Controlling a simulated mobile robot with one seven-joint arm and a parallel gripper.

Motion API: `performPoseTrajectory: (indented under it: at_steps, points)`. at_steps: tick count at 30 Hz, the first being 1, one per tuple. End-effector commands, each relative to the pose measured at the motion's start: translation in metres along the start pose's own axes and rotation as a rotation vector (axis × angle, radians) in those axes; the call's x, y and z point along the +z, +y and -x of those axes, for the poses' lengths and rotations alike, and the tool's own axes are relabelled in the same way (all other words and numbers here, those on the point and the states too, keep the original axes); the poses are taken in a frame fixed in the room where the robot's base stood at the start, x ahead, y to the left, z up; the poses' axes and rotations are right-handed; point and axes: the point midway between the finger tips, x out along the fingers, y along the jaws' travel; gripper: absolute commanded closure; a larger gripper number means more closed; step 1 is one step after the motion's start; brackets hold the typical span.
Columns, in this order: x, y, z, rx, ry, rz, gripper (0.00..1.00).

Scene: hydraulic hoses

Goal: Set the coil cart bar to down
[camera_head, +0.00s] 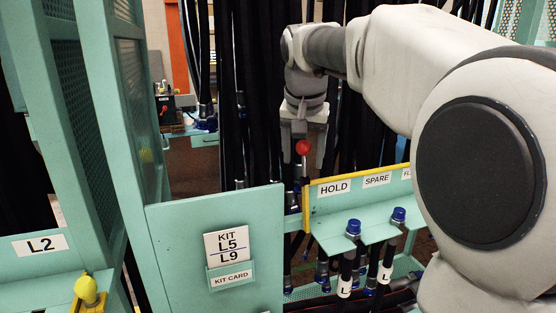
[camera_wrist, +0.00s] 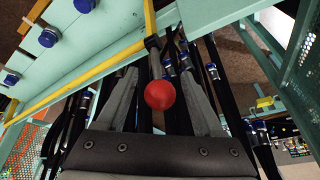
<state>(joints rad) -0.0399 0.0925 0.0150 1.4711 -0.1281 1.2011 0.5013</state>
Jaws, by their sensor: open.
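A red ball knob (camera_head: 304,147) sits on the end of a short dark rod beside the HOLD end of a teal rail. The rod looks roughly upright in the head view. I take this to be the cart's bar handle, though no label on it shows. My gripper (camera_head: 305,168) points down over it with its fingers apart. In the wrist view the red knob (camera_wrist: 160,95) lies between the two open fingers (camera_wrist: 158,80), with a gap visible on each side. Whether a finger touches the rod is unclear. The rod's lower end is partly hidden.
A teal panel with a KIT L5 L9 card (camera_head: 228,248) stands left of the knob. A yellow-edged rail labelled HOLD and SPARE (camera_head: 360,185) runs right, with blue-capped hose ends (camera_head: 398,215) below. Black hoses (camera_head: 262,90) hang closely behind. A yellow knob (camera_head: 87,291) is at lower left.

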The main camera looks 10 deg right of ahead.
Motion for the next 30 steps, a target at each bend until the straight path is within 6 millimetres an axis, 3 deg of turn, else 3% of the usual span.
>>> performPoseTrajectory:
  at_steps: [4, 13, 24, 30]
  points:
    - [-0.0001, 0.0003, -0.0102, 0.0, 0.0, -0.001, 0.31]
    - [-0.0001, 0.0002, -0.012, 0.0, 0.001, -0.001, 0.31]
    - [-0.0002, 0.0, -0.0117, -0.001, 0.001, 0.0, 0.98]
    - [-0.0002, 0.0, -0.0116, -0.001, 0.001, 0.0, 1.0]
